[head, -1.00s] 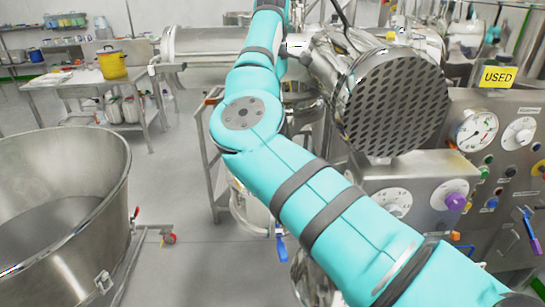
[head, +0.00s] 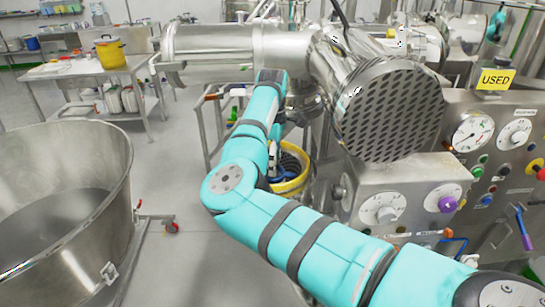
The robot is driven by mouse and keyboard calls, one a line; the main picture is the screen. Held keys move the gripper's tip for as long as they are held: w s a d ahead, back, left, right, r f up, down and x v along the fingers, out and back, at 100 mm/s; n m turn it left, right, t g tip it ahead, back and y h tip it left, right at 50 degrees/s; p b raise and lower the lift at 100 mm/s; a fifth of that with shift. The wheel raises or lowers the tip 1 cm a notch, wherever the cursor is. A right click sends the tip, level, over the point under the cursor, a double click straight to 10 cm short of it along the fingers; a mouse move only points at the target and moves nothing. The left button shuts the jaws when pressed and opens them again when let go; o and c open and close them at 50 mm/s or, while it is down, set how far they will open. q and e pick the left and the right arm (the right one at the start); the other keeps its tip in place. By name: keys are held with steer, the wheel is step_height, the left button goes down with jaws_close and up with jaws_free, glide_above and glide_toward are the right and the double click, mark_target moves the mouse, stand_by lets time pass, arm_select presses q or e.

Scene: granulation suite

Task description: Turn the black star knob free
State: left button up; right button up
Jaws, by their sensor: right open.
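My right arm comes in from the lower right, and its teal forearm reaches up to a wrist beside the steel pipework. My right gripper (head: 275,162) is small and partly hidden behind the forearm; it is open, over or beside a yellow-rimmed round container (head: 297,184). I cannot make out anything held in it. I cannot pick out a black star knob for certain. A small dark knob (head: 338,191) sits on the left side of the steel control box (head: 365,178), apart from the gripper. My left gripper is not in view.
A large perforated round end (head: 390,110) of the machine stands above the control box. A dial panel (head: 490,150) is at the right. A big steel bowl (head: 110,200) stands at the left. A table (head: 70,75) with a yellow pot (head: 110,52) is behind. Open floor lies between.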

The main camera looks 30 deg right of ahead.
steer(key=shift+s+a, duration=0.1)
steer(key=c, duration=1.2)
steer(key=shift+f+n+b, duration=0.15)
steer(key=shift+n+b, duration=1.05)
steer(key=shift+b, duration=0.2)
steer(key=n+b, duration=0.5)
steer(key=n, duration=0.3)
steer(key=shift+b, duration=0.35)
steer(key=n+b, duration=0.1)
steer(key=n, duration=0.1)
steer(key=n+b, duration=0.1)
steer(key=n, duration=0.1)
steer(key=shift+w+n, duration=0.2)
steer(key=shift+n, duration=0.1)
steer(key=n+b, duration=0.2)
steer(key=n, duration=0.3)
steer(key=n+b, duration=0.2)
steer(key=n, duration=0.3)
steer(key=shift+w+n, duration=0.1)
steer(key=shift+n, duration=0.3)
steer(key=n+b, duration=0.2)
steer(key=n, duration=0.3)
steer(key=n+b, duration=0.2)
steer(key=n, duration=0.3)
steer(key=shift+a, duration=0.1)
steer(key=shift+r, duration=0.2)
